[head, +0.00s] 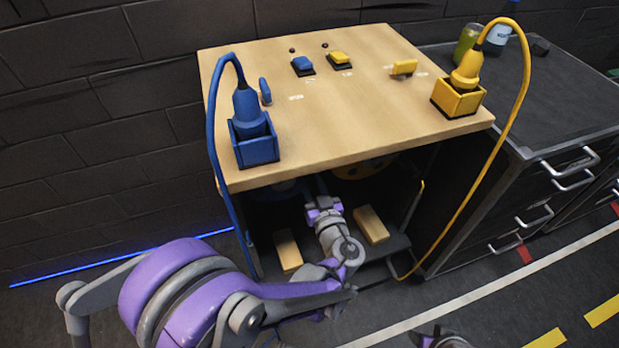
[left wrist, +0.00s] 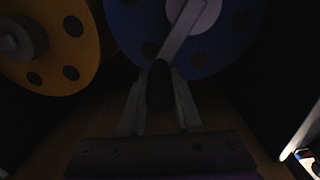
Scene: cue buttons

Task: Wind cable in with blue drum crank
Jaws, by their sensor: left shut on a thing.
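The blue drum (left wrist: 222,45) fills the top of the left wrist view, with a pale crank arm (left wrist: 178,38) running down from its hub to a dark crank handle (left wrist: 160,87). My left gripper (left wrist: 160,100) is shut on that handle, one finger on each side. In the head view my left arm reaches under the table, and the gripper (head: 318,188) is mostly hidden there. The blue cable (head: 211,130) rises from a blue plug (head: 249,110) in a blue box and hangs down the table's left side. My right gripper (head: 440,338) is barely in view at the bottom edge.
A yellow drum (left wrist: 48,45) sits beside the blue one under the wooden table (head: 330,110). A yellow cable (head: 505,130) hangs at the right. Wooden blocks (head: 370,224) lie on the low shelf. A dark drawer cabinet (head: 545,120) stands right.

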